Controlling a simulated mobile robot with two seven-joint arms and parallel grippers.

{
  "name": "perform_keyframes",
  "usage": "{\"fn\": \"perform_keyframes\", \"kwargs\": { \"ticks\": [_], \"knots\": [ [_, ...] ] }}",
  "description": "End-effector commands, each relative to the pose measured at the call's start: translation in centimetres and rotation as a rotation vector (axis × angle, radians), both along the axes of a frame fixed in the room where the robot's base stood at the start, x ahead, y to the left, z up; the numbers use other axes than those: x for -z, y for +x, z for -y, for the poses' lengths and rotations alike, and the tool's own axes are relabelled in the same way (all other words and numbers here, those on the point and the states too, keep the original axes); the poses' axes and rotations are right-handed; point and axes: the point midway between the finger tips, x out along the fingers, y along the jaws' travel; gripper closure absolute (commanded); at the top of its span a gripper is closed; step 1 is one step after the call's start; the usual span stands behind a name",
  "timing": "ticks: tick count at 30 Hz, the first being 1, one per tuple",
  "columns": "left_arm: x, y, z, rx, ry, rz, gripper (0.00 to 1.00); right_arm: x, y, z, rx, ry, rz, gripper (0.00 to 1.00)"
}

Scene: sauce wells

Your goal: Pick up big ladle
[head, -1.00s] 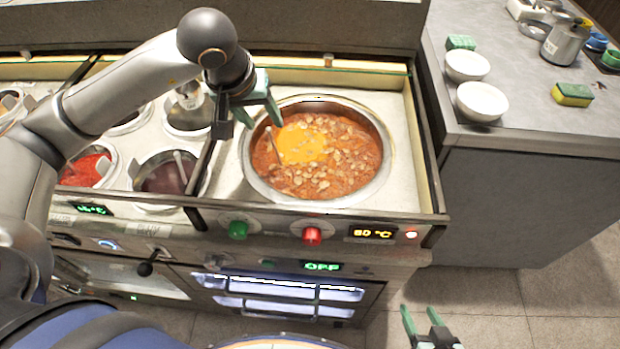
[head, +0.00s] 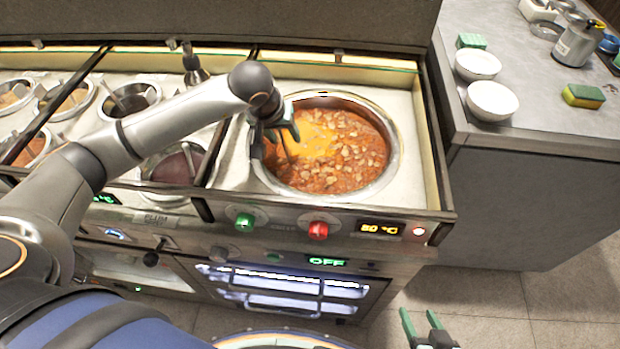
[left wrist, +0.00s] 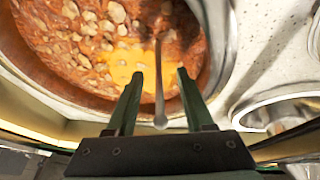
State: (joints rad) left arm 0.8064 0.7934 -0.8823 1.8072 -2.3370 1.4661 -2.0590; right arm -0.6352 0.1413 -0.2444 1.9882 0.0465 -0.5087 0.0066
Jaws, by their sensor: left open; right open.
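The big ladle rests in the large round pot (head: 393,165) of red-orange stew. In the left wrist view its thin metal handle (left wrist: 159,85) stands between my open left fingers (left wrist: 158,76), apart from both, with a rounded end near the palm. Its bowl is hidden in the stew. In the head view my left gripper (head: 276,140) is open over the pot's left rim. The ladle is mostly hidden there. My right gripper (head: 423,322) is open and empty, low at the bottom right, away from the counter.
Smaller sauce wells (head: 130,100) lie left of the pot, some with handles standing in them. A divider separates them from the pot. On the grey counter at right are two white bowls (head: 491,101), a sponge (head: 583,96) and a metal container (head: 578,42).

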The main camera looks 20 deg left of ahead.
Motion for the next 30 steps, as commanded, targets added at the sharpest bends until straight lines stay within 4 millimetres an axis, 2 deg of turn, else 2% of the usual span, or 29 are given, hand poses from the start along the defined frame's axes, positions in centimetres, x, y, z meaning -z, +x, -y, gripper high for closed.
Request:
{"fn": "perform_keyframes", "kwargs": {
  "ticks": [7, 21, 30],
  "knots": [
    [0.12, 0.09, -0.02, 0.000, 0.000, 0.001, 0.48, -0.07, 0.14, 0.04, 0.001, 0.000, 0.003, 0.40],
    [0.09, 0.08, -0.02, 0.000, 0.000, 0.001, 1.00, -0.30, 0.26, 0.01, 0.001, 0.001, 0.008, 0.40],
    [0.07, 0.08, -0.02, 0.000, 0.000, 0.001, 1.00, -0.33, 0.25, -0.01, 0.001, 0.001, 0.008, 0.40]
  ]
}}
